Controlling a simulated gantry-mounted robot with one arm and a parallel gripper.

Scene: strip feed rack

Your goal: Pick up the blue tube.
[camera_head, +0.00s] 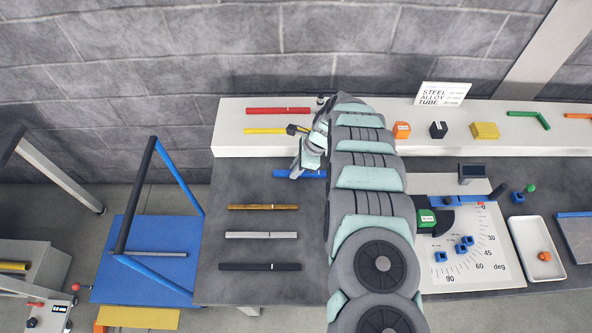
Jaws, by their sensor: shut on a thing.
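The blue tube (314,174) lies level, left to right, in the row of tubes on the dark grey bench. My gripper (296,173) is over its left part and shut on it. The fingers and the wrist hide part of the tube. I cannot tell whether the tube touches the bench or is slightly above it.
Brown (263,207), grey (261,235) and black (260,267) tubes lie nearer on the bench. Red (278,111) and yellow (264,131) tubes lie on the white shelf (232,143) behind. An angle board (470,262) and white tray (521,230) stand to the right.

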